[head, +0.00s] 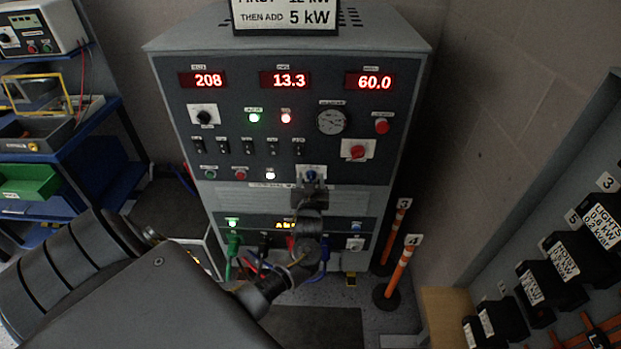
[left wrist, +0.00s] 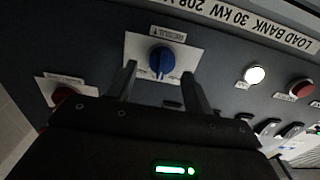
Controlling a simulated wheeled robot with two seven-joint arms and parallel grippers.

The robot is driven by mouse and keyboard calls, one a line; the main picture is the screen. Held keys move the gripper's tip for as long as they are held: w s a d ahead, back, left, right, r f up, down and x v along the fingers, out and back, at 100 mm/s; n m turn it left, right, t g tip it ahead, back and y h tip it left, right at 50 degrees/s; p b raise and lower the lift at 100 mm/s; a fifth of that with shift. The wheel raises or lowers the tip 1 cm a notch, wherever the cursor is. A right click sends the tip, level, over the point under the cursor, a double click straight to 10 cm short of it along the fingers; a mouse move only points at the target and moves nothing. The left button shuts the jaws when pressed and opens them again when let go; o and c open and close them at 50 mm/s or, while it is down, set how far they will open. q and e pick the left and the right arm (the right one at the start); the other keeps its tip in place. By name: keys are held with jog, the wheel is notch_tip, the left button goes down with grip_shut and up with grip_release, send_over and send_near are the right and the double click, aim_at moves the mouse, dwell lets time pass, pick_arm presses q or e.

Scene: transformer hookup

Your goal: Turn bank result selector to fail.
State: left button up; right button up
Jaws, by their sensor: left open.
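The bank result selector is a blue knob (head: 311,175) on a white plate, low on the front of the grey load bank (head: 420,120). In the left wrist view the blue knob (left wrist: 161,60) and its plate appear upside down, with a small label that looks like "RESULT". My left gripper (head: 311,187) is at the panel, just in front of the knob. In the left wrist view my left gripper (left wrist: 159,74) is open, its fingertips on either side of the knob, with gaps showing. I cannot tell which marking the knob points to. My right gripper is out of view.
A red knob (head: 357,150) sits up and right of the blue one. A lit white lamp (left wrist: 254,74) and a red button (left wrist: 302,88) are nearby. Coloured cables plug in below. Orange posts (head: 397,265) stand right of the cabinet.

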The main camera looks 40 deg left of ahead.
pick_arm(q)
jog(key=shift+w+a, duration=0.3)
jog(key=shift+c, duration=0.3)
jog(key=c, duration=0.9)
jog(key=shift+w+d+r+m+p, duration=0.1)
jog(key=shift+m+p, duration=0.6)
jog(key=shift+m, duration=0.2)
jog(key=shift+d+r+m+p, duration=0.1)
jog(key=shift+m+p, duration=0.6)
jog(key=shift+m, duration=0.2)
jog(key=shift+f+m+p, duration=0.1)
jog(key=shift+m+p, duration=0.6)
jog(key=shift+m, duration=0.5)
jog(key=shift+w+d+f+m+p, duration=0.1)
jog(key=shift+m+p, duration=0.25)
jog(key=shift+m, duration=0.35)
jog(key=shift+w+f+m+p, duration=0.1)
jog(key=shift+m+p, duration=0.2)
jog(key=shift+m, duration=0.4)
